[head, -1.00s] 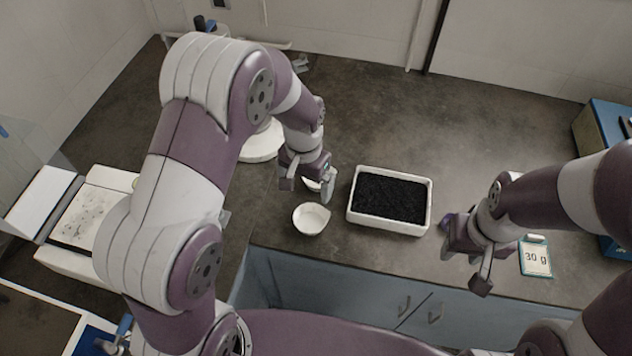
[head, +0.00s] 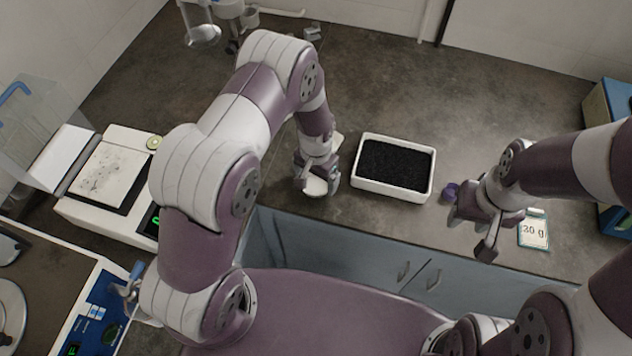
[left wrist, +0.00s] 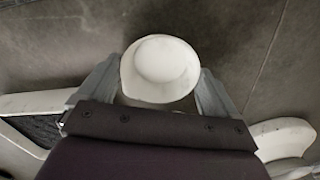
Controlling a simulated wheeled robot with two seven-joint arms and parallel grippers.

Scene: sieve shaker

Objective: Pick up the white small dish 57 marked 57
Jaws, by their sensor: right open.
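A small white dish (head: 316,187) stands on the dark counter near its front edge, left of the tray. It shows whole in the left wrist view (left wrist: 162,66); no number is readable on it. My left gripper (head: 317,180) is down at this dish, with one finger on each side of it. The fingers look very close to the rim, and I cannot tell whether they press on it. My right gripper (head: 486,222) is open and empty above the counter at the right.
A white tray (head: 390,193) of black granules stands right of the dish. A balance (head: 105,180) stands at the left. A pale item behind my left gripper is mostly hidden.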

